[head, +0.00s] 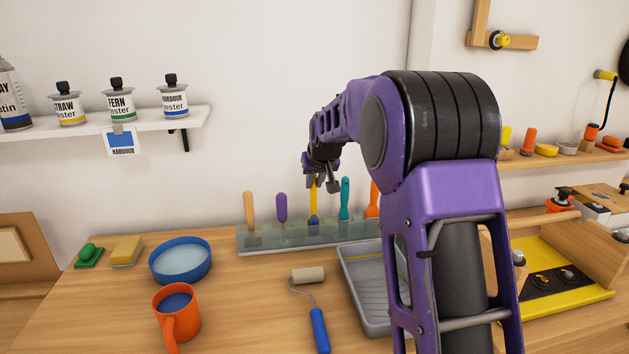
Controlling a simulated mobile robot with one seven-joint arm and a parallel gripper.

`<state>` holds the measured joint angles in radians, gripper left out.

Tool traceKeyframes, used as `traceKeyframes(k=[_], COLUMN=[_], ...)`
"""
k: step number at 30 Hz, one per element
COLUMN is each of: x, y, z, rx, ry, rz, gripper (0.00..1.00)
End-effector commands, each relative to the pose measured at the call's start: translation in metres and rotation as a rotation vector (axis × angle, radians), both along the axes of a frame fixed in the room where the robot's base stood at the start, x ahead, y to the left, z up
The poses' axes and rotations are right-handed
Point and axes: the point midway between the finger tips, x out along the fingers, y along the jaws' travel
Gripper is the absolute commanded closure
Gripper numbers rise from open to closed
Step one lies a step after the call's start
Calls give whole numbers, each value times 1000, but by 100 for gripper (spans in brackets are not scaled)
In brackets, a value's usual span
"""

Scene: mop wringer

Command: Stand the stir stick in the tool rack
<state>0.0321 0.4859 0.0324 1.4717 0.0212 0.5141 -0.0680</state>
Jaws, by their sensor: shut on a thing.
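The tool rack (262,241) is a long, pale, see-through holder on the workbench against the wall. My gripper (316,184) is above the middle of the rack, its jaws pointing down and shut on the upper end of a yellow stick with a blue lower part, which seems to be the stir stick (313,203). The stick is upright, between the purple-handled and teal-handled tools. Its lower end meets the rack in the picture; I cannot tell whether it is inside a slot or just above or in front. My arm hides the rack's right end.
A wooden-handled tool (249,208), a purple-handled tool (282,207), a teal-handled tool (345,198) and an orange-handled tool (373,200) stand in the rack. A grey paint tray (362,290), roller (318,325), blue bowl (180,262) and orange mug (176,317) are in front.

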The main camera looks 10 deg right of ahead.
Motion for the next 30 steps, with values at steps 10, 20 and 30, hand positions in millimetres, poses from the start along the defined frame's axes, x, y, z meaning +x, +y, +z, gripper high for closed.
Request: traceKeyframes(k=[10,20,30], x=[0,0,0], y=[0,0,0], z=[-13,-13,-13], rx=[0,0,0], ry=[-1,0,0], rz=[0,0,0], gripper=[100,66,46])
